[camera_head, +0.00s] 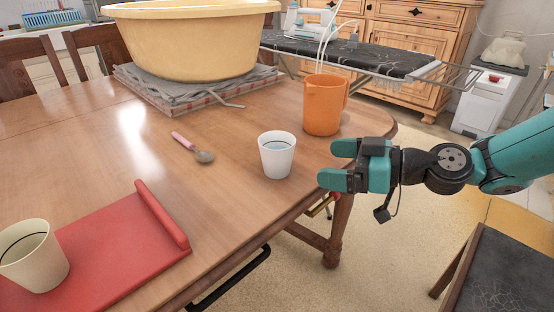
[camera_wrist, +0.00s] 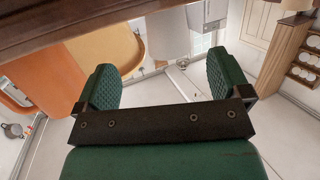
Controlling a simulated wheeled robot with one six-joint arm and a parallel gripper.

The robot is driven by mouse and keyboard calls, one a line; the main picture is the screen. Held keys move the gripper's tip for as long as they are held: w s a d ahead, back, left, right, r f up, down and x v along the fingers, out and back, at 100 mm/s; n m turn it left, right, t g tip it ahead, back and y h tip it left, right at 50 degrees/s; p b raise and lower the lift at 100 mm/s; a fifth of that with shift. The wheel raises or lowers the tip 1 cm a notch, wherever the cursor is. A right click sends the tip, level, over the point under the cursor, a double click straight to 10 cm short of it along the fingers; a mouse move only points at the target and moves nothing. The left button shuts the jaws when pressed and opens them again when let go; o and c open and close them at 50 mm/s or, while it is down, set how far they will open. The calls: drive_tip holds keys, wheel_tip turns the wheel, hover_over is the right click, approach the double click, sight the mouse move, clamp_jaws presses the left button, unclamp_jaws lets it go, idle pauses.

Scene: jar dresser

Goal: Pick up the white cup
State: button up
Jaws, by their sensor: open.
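The white cup (camera_head: 277,156) stands upright on the wooden table, near its right edge. A bluish surface shows inside it. My gripper (camera_head: 334,164) is to the right of the cup in the head view, at the table's edge, with its fingers pointing left. It is open and empty, and a gap separates it from the cup. In the wrist view the two green fingers (camera_wrist: 162,82) are spread with nothing between them. I cannot make out the white cup with certainty in the wrist view.
An orange pitcher (camera_head: 323,105) stands behind the cup, near my gripper. A pink-handled spoon (camera_head: 194,147) lies to the left. A red board (camera_head: 105,250) with a cream cup (camera_head: 34,256) is at front left. A large yellow basin (camera_head: 190,40) sits on folded cloths at the back.

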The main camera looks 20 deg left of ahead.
sight(291, 160)
drive_tip(key=a, duration=0.2)
drive_tip(key=a+f, duration=0.1)
drive_tip(key=a, duration=0.1)
drive_tip(key=shift+a, duration=0.25)
drive_tip(key=a, duration=0.5)
drive_tip(key=shift+s+a+f, duration=0.15)
drive_tip(key=shift+s+f, duration=0.2)
drive_tip(key=shift+s, duration=0.05)
drive_tip(key=c, duration=1)
